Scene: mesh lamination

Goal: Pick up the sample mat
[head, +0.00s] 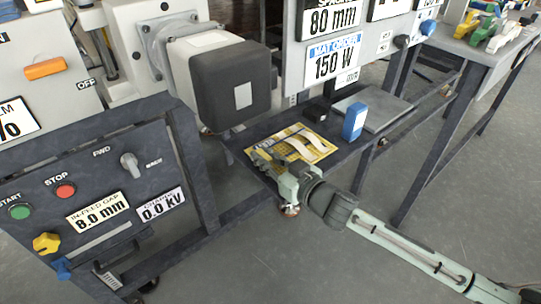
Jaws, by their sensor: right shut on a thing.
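The sample mat, by its looks the yellow sheet (318,143) with pale curved strips on it, is at the left end of a dark low shelf in the head view. My right gripper (262,160) reaches in from the lower right and is shut at the sheet's near left corner. The fingers and arm hide that corner. I cannot tell whether the sheet is lifted off the shelf. My left gripper is not in view.
A dark boxy housing (222,85) overhangs at upper left. A control panel (95,190) stands at left.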

